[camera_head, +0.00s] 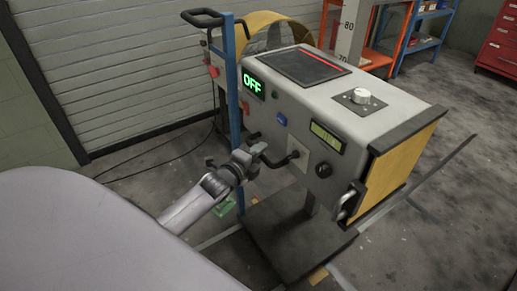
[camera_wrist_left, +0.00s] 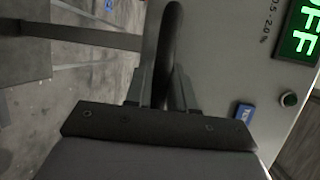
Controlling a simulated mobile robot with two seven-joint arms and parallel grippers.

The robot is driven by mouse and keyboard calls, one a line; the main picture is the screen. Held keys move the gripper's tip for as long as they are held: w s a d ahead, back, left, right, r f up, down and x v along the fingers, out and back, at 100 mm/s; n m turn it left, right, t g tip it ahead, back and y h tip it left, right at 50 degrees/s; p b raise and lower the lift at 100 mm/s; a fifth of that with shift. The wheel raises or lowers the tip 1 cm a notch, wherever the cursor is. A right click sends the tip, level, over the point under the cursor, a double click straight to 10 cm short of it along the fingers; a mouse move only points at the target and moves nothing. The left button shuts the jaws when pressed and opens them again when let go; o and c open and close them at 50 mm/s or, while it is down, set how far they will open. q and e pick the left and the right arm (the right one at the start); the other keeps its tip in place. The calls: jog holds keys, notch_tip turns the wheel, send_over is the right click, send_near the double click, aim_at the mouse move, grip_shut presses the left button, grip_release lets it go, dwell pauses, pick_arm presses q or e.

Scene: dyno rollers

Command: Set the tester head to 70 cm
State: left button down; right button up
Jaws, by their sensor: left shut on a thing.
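The tester head (camera_head: 350,120) is a grey box with a lit green OFF display (camera_head: 253,84), knobs and a small yellowish readout (camera_head: 326,135). Behind it stands a pale scale post (camera_head: 350,35) marked 80, with 70 just above the box's top edge. My left gripper (camera_head: 260,151) is shut on a black handle (camera_head: 279,162) on the head's near side. In the left wrist view the dark curved handle (camera_wrist_left: 171,50) passes between the fingers (camera_wrist_left: 162,88), and part of the OFF display shows at upper right. My right gripper is not in view.
A blue post (camera_head: 233,80) with a black push handle (camera_head: 203,17) stands left of the box. A dark base (camera_head: 290,240) lies below. A yellow panel (camera_head: 400,165) closes the box's right end.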

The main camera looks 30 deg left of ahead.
pick_arm(q)
notch_tip(320, 180, down, 10)
jog(key=b, duration=0.5)
jog(key=shift+b, duration=0.35)
jog(key=c, duration=1.1)
grip_release()
jog(key=shift+o, duration=0.2)
jog(key=shift+r, duration=0.1)
jog(key=s+r+p, duration=0.1)
jog(key=s+p, duration=0.1)
jog(key=s, duration=0.5)
jog(key=shift+r, duration=0.15)
